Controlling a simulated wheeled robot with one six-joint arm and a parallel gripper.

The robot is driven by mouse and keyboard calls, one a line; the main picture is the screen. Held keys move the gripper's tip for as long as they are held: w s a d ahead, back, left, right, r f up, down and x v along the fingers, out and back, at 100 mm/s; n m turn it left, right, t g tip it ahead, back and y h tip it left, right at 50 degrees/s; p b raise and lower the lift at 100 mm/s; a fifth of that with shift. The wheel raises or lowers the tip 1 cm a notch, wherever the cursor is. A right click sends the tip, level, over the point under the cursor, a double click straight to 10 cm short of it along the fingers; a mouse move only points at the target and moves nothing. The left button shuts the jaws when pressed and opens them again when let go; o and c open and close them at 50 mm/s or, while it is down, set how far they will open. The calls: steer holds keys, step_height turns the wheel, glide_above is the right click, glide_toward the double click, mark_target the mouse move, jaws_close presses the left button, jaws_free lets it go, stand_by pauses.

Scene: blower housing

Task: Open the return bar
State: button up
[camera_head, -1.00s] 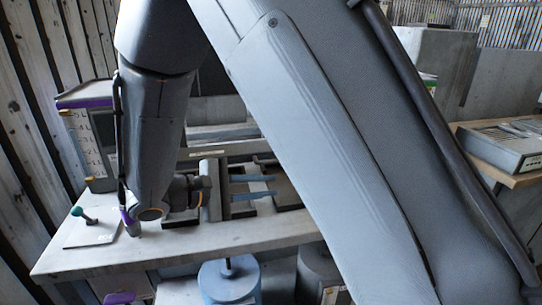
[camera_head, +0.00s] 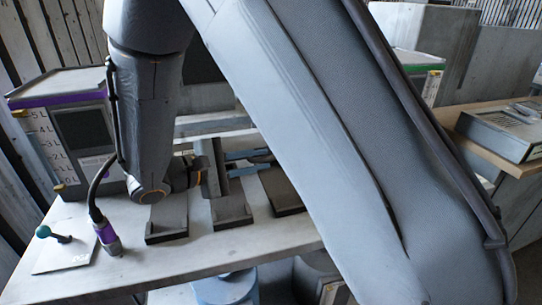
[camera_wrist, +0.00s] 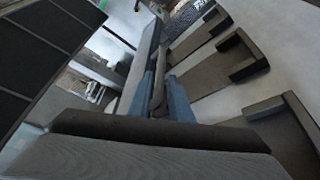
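I cannot tell for certain which part is the return bar. A long grey bar (camera_wrist: 143,62) runs close beside the fingers in the wrist view. A long grey rail (camera_head: 212,124) also crosses behind my arm in the head view, perhaps the same part. My gripper (camera_head: 262,161) points right, low over the table, with its two blue fingers apart. It also shows in the wrist view (camera_wrist: 163,62), where a dark shape appears between the fingers. I cannot tell whether it touches them. My arm hides much of the area beyond the fingertips.
Several dark L-shaped brackets (camera_head: 168,222) lie on the pale table (camera_head: 130,270). A purple-trimmed labelled box (camera_head: 60,125) stands at the left. A plate with a teal-knobbed lever (camera_head: 62,252) and a purple-ended hose (camera_head: 108,238) are at the front left. A boxy device (camera_head: 500,132) sits at the right.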

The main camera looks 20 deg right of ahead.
mark_target(265, 159)
steer(key=shift+p+x, duration=0.3)
steer(key=shift+x, duration=1.95)
steer(key=shift+c, duration=0.2)
jaws_close()
